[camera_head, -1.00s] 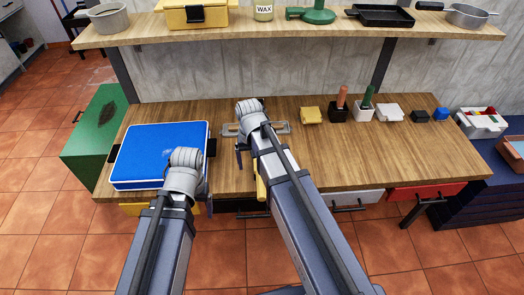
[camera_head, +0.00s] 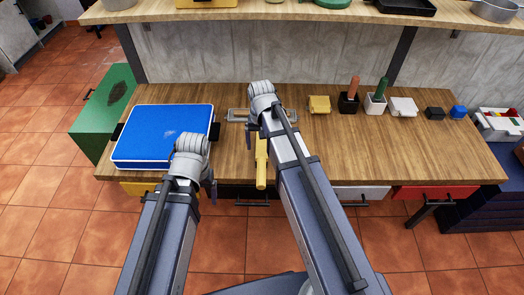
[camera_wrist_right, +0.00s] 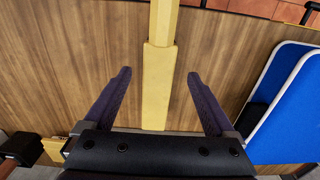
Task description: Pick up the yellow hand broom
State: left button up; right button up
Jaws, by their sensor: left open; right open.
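The yellow hand broom (camera_head: 261,160) lies on the wooden bench, its yellow length reaching to the front edge; its far part is hidden behind my right arm in the head view. In the right wrist view the broom (camera_wrist_right: 160,60) runs down the middle between the two dark fingers of my right gripper (camera_wrist_right: 159,74). The right gripper is open, with a gap on both sides of the broom. In the head view my left gripper (camera_head: 211,189) hangs by the front edge of the blue board; it is open, its fingers partly hidden.
The blue board (camera_head: 155,130) covers the bench's left end. A grey metal tool (camera_head: 236,115) lies behind my right gripper. A yellow block (camera_head: 319,104), two brushes in pots (camera_head: 375,100) and small items stand along the back right. The right front bench is bare.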

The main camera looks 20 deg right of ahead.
aim_at(262, 150)
jog(key=shift+d+f+b, duration=0.1)
jog(key=shift+f+b, duration=2.55)
jog(key=shift+r, duration=0.1)
grip_shut()
